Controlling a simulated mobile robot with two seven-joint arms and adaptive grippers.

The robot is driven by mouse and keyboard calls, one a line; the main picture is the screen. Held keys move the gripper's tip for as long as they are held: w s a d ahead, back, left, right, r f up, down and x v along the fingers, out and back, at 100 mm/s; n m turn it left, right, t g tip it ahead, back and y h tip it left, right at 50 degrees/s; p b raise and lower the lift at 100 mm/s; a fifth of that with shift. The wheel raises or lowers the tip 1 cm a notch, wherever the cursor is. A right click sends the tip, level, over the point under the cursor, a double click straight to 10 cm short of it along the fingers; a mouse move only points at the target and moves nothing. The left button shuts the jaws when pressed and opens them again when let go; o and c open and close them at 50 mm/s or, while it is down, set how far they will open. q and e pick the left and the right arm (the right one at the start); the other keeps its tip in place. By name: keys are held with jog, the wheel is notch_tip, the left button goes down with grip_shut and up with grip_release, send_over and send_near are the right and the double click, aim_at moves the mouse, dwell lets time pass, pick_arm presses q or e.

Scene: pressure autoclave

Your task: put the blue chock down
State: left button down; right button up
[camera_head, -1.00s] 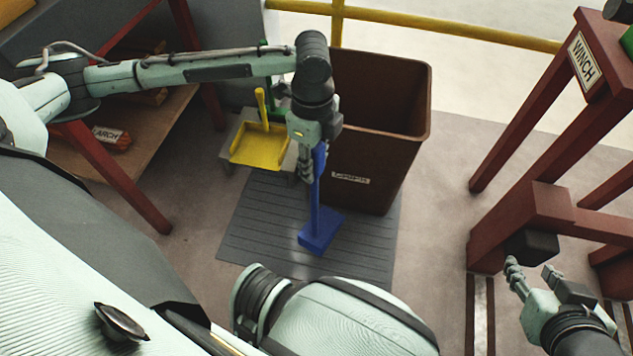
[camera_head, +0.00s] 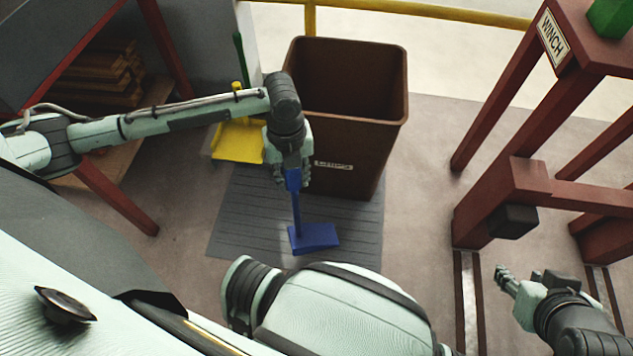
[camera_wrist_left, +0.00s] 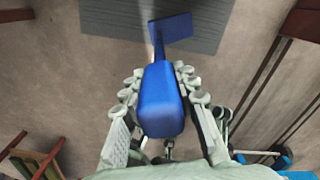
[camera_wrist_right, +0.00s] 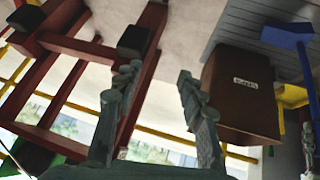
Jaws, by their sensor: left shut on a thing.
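The blue chock (camera_head: 314,238) has a flat wedge-like foot and a long upright handle. My left gripper (camera_head: 291,178) is shut around the top of this handle. In the left wrist view the handle's thick blue end (camera_wrist_left: 161,100) sits between the fingers, with the foot (camera_wrist_left: 172,28) beyond it, over the grey mat's edge. The foot appears over the grey ribbed mat (camera_head: 235,225) in the head view; I cannot tell whether it touches. My right gripper (camera_head: 505,280) is off to the right, empty, its fingers apart in the right wrist view (camera_wrist_right: 158,85).
A tall brown bin (camera_head: 345,150) stands behind the chock at the mat's back. A yellow dustpan (camera_head: 238,142) is left of the bin. A red winch frame (camera_head: 490,205) stands right, with floor rails below. Bare floor (camera_head: 420,200) lies between mat and frame.

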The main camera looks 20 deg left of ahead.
pick_arm(q)
jog(key=w+d+f+b, duration=0.2)
jog(key=w+d+f, duration=0.1)
jog(key=w+f, duration=0.2)
jog(key=shift+w+d+f, duration=0.15)
jog(key=shift+d+f, duration=0.25)
jog(key=shift+f, duration=0.95)
pick_arm(e)
jog(key=w+a+r+n+t+y, duration=0.1)
jog(key=w+a+r+t+y, duration=0.2)
jog(key=w+a+r+t, duration=0.2)
jog(key=shift+w+a+r+t, duration=0.4)
jog(key=shift+w+a+r, duration=0.65)
jog(key=shift+a+r, duration=0.4)
pick_arm(q)
jog(key=shift+f, duration=0.15)
pick_arm(e)
jog(key=shift+a+f, duration=0.1)
jog(key=shift+f, duration=0.1)
pick_arm(q)
jog(key=c, duration=1.2)
grip_release()
